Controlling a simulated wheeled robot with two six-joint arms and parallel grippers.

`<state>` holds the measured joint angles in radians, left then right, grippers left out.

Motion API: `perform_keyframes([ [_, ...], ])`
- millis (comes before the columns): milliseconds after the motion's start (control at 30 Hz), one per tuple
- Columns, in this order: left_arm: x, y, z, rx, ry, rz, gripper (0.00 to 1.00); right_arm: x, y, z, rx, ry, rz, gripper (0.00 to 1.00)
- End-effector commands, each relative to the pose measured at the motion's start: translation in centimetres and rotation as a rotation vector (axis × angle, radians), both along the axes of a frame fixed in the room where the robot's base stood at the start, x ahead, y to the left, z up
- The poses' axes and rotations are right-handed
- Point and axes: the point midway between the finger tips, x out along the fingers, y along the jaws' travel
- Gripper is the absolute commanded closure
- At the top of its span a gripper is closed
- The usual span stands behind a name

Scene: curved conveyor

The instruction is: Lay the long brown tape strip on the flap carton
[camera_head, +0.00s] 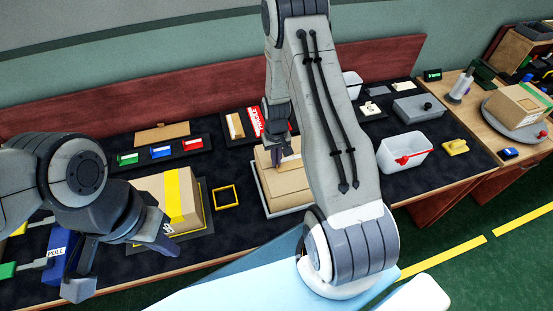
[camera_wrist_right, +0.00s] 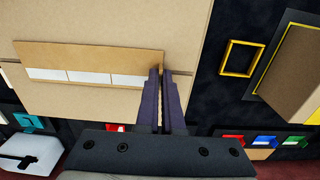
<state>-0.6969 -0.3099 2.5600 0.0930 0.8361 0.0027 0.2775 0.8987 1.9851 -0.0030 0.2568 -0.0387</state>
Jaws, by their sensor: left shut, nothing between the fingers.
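The flap carton (camera_head: 287,190) stands on a pale tray in the middle of the table, below my right gripper (camera_head: 279,148). In the right wrist view the carton's brown top (camera_wrist_right: 100,20) shows with a seam across it. The long brown tape strip (camera_wrist_right: 90,54), with white patches along one edge, is over the carton top near that seam. My right gripper (camera_wrist_right: 166,80) is shut on the strip's right end. Whether the whole strip touches the carton cannot be told. My left gripper (camera_head: 163,243) is shut and empty, in front of the yellow-taped carton (camera_head: 180,194).
A yellow square frame (camera_head: 226,196) lies between the two cartons. A white bin (camera_head: 404,153) with a red item stands right of my right arm. Small green, blue and red items sit in a tray (camera_head: 170,153) behind. My right arm hides part of the table.

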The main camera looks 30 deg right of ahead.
Motion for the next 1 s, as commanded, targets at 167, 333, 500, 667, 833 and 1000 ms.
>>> perform_keyframes([
  [167,0.0,0.0,0.0,0.0,0.0,0.0,1.0,0.0,0.0,0.0,0.0,0.0,0.0,0.61],
  [333,0.0,0.0,0.0,0.0,0.0,0.0,1.0,0.0,0.0,0.0,0.0,0.0,0.0,0.61],
  [500,0.0,0.0,-0.2,0.0,0.0,0.0,1.0,0.0,0.0,0.4,0.0,-0.001,0.0,0.61],
  [667,0.0,0.0,-0.8,0.0,0.0,0.0,1.0,0.1,0.0,2.5,-0.001,-0.006,0.0,0.61],
  [833,0.0,0.0,-1.6,0.0,0.0,-0.001,1.0,0.1,0.0,5.8,-0.001,-0.006,0.0,0.61],
  [1000,0.0,0.0,-2.1,0.0,0.0,-0.001,1.0,0.1,0.0,8.7,-0.001,-0.004,0.0,0.61],
])
